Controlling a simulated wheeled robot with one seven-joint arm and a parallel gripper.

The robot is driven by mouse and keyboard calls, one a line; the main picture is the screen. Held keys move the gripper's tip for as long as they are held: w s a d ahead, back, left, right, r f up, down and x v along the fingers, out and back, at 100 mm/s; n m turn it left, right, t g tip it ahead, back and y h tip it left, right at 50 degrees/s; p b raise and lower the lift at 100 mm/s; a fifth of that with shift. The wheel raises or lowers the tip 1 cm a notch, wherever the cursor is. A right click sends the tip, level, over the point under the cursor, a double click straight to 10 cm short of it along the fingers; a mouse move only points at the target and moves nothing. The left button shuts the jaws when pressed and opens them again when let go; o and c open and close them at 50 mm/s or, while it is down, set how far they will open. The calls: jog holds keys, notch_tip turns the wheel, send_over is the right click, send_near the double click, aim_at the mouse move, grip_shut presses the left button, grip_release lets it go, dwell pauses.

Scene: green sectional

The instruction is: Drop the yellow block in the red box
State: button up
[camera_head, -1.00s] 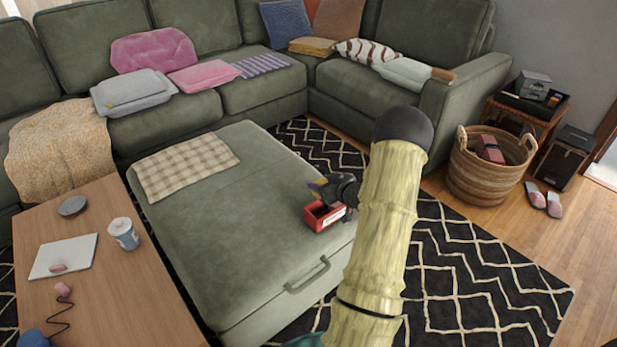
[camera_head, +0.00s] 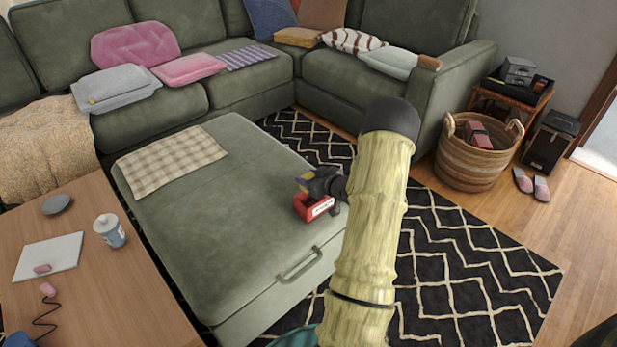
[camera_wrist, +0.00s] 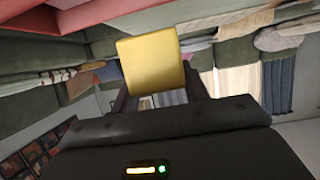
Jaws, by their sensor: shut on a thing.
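The red box (camera_head: 318,210) sits on the green ottoman near its right edge, with a white label on its front. My gripper (camera_head: 305,184) is just above the box, reaching in from the right. It is shut on the yellow block (camera_wrist: 154,65), which fills the space between the two fingers in the wrist view. Red walls (camera_wrist: 100,12), seemingly the box's, cross the top left of the wrist view. The inside of the box is mostly hidden.
A wooden table (camera_head: 110,280) with a cup (camera_head: 110,230) stands at the left. A wicker basket (camera_head: 470,160) stands at the right, and the sectional (camera_head: 240,85) runs behind.

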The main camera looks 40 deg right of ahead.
jog(key=shift+w+f+b, duration=0.2)
jog(key=shift+f+b, duration=0.55)
jog(key=shift+f, duration=0.2)
jog(key=shift+s+d+f, duration=0.2)
jog(key=shift+s+f, duration=0.05)
jog(key=shift+f, duration=0.1)
jog(key=shift+w+a+f+b, duration=0.1)
jog(key=shift+a+f+b, duration=0.15)
jog(key=shift+f, duration=0.15)
jog(key=shift+w+a+f+b, duration=0.1)
jog(key=shift+f+b, duration=0.15)
jog(key=shift+f, duration=0.15)
jog(key=shift+s+d+f, duration=0.15)
jog(key=shift+f, duration=0.25)
jog(key=o, duration=1.1)
jog(key=p+v, duration=0.3)
jog(key=v, duration=1.4)
jog(key=shift+s+r+p, duration=0.1)
jog(key=shift+r+p, duration=0.05)
jog(key=shift+p, duration=0.25)
